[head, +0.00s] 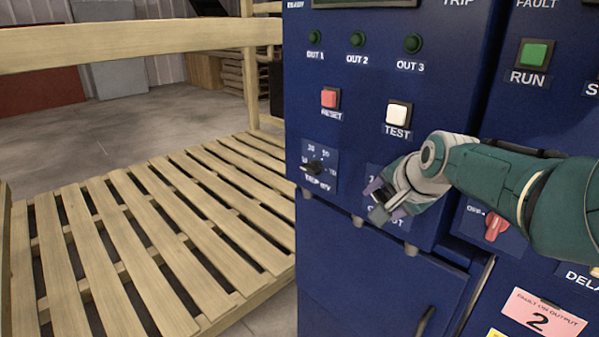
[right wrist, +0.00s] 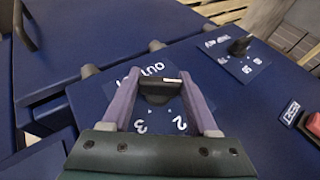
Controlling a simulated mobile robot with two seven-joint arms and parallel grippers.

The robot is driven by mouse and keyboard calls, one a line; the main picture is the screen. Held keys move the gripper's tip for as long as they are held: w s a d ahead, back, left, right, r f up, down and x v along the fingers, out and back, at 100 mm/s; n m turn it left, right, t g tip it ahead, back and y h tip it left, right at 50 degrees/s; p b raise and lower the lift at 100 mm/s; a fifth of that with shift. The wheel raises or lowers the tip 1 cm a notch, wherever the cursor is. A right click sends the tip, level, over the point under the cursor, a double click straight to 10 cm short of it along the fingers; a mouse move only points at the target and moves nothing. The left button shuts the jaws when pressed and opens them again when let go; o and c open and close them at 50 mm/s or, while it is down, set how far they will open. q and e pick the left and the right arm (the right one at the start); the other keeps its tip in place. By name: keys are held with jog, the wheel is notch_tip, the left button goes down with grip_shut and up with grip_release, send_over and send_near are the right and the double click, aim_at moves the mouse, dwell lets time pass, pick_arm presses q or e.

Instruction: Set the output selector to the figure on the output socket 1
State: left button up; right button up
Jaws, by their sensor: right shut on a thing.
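The output selector is a black knob (right wrist: 158,92) on a blue plate in the right wrist view, where the plate's lettering appears upside down. The figures 2 and 3 show on the plate, and a white mark lies on the knob's top. My right gripper (right wrist: 160,76) has its two purple fingers on either side of the knob and is shut on it. In the head view my right gripper (head: 386,203) covers most of the selector and its plate. An output socket 1 cannot be made out. My left gripper is not in view.
A second black knob (head: 314,168) sits left of the selector. Above are a red RESET button (head: 329,98) and a white TEST button (head: 398,114). A red switch (head: 497,227) is to the right. A pink label (head: 541,320) reads "FAULT ON OUTPUT 2". Wooden slats (head: 150,235) stand left.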

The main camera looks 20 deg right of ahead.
jog(key=shift+g, duration=0.8)
jog(key=o, duration=1.4)
jog(key=shift+p+v, duration=4.7)
jog(key=shift+v, duration=0.25)
jog(key=shift+a, duration=0.1)
